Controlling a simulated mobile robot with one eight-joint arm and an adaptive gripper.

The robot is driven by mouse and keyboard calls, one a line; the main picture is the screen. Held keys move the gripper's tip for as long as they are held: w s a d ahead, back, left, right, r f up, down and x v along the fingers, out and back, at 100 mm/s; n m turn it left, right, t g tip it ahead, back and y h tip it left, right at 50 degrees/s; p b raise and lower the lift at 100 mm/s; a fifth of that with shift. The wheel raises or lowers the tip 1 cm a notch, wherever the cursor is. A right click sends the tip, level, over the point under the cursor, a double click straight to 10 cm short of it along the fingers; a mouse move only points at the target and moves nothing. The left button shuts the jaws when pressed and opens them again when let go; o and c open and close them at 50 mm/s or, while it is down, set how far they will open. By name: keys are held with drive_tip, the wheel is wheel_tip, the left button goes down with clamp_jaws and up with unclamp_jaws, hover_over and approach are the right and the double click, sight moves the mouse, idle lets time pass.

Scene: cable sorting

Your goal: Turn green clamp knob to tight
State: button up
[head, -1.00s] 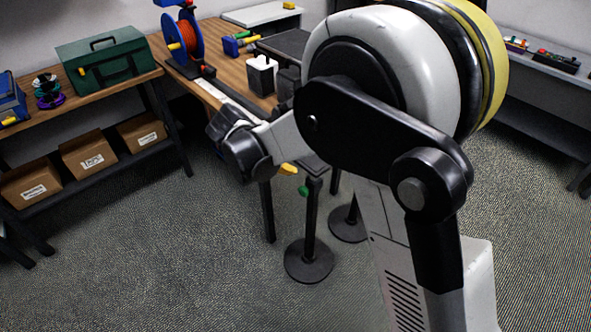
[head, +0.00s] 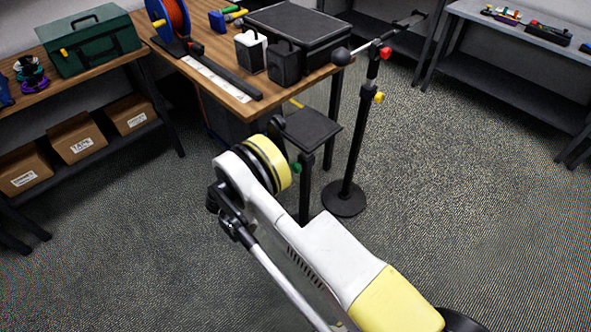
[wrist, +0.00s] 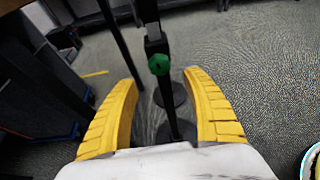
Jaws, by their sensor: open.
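The green clamp knob (wrist: 158,64) shows in the wrist view on a dark upright post, beyond and between my fingertips. My gripper (wrist: 164,85) has its two yellow fingers spread wide, with nothing between them that they touch. In the head view the green knob (head: 296,168) is small and sits on the post of the small black stand (head: 306,130), just right of my arm's yellow band. My gripper is hidden behind my arm in the head view. The knob's turn position cannot be told.
A second stand (head: 352,150) with red and yellow knobs (head: 379,97) and a long rod stands close to the right. The wooden table (head: 245,100) with a black case (head: 298,35) is behind. Shelves with boxes (head: 75,138) are left. The right floor is clear.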

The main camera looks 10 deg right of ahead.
drive_tip(key=b+x, duration=0.2)
drive_tip(key=x, duration=0.6)
drive_tip(key=shift+w+d+f+b, duration=0.1)
drive_tip(key=shift+w+d+b, duration=0.05)
drive_tip(key=shift+b, duration=0.15)
drive_tip(key=shift+c, duration=0.5)
